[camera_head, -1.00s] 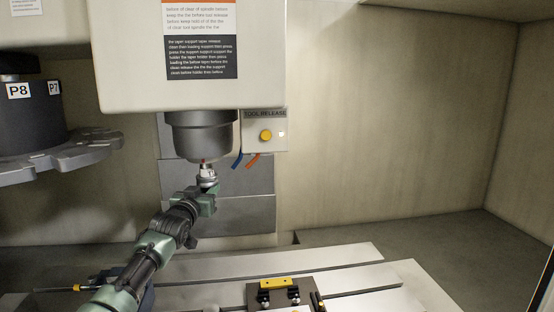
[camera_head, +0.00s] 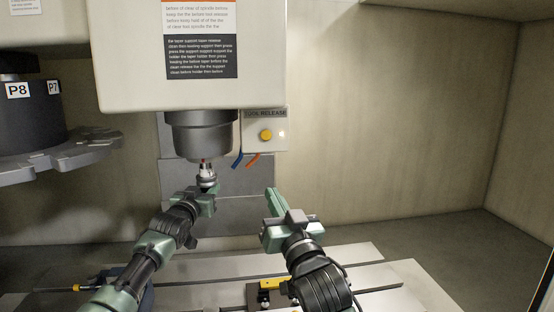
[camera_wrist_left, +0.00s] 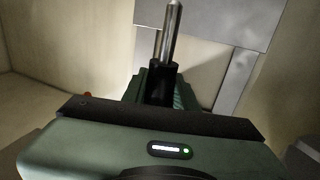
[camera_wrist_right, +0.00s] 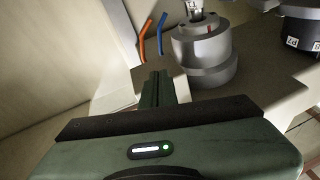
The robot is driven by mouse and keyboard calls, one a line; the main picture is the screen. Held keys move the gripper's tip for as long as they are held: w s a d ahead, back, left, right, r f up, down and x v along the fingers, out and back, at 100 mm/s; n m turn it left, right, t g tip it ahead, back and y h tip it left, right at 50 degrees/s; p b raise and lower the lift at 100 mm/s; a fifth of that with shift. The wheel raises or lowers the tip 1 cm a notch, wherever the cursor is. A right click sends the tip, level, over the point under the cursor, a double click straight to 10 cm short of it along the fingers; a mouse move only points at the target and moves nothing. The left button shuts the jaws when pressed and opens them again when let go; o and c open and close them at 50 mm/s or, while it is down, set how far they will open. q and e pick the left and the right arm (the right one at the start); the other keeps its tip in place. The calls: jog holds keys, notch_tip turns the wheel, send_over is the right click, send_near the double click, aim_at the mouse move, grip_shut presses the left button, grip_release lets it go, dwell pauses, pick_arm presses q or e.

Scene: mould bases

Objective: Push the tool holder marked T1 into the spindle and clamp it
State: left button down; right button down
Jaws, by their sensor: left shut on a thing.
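The grey spindle (camera_head: 203,135) hangs under the white machine head; it also shows in the right wrist view (camera_wrist_right: 205,60). The metal tool holder (camera_head: 206,174) is upright just under the spindle's nose. I cannot tell how far its top is inside, and no T1 mark is readable. My left gripper (camera_head: 206,188) is shut on the holder; a bright metal shank (camera_wrist_left: 173,30) shows in the left wrist view. My right gripper (camera_head: 272,195) is raised to the right of the holder, its fingers together and empty. The TOOL RELEASE box has a yellow button (camera_head: 266,135), above my right gripper.
Blue (camera_head: 237,159) and orange (camera_head: 253,160) hoses hang below the box. A tool carousel (camera_head: 60,155) stands at the left. A slotted table (camera_head: 350,260) lies below, with a yellow-topped fixture (camera_head: 270,284). The right side is clear.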

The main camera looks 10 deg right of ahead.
aim_at(204, 172)
pick_arm(q)
jog(key=shift+s+r, duration=0.1)
jog(key=shift+r, duration=0.35)
pick_arm(e)
jog(key=s+r+n+g, duration=0.2)
jog(key=s+r, duration=0.2)
jog(key=r, duration=0.6)
jog(key=shift+y, duration=0.4)
jog(key=w, duration=0.8)
jog(key=shift+w, duration=0.3)
pick_arm(q)
jog(key=shift+d+r, duration=0.15)
jog(key=shift+r, duration=0.25)
pick_arm(e)
jog(key=shift+r, duration=0.1)
pick_arm(q)
jog(key=shift+f, duration=0.15)
jog(key=shift+r, duration=2.3)
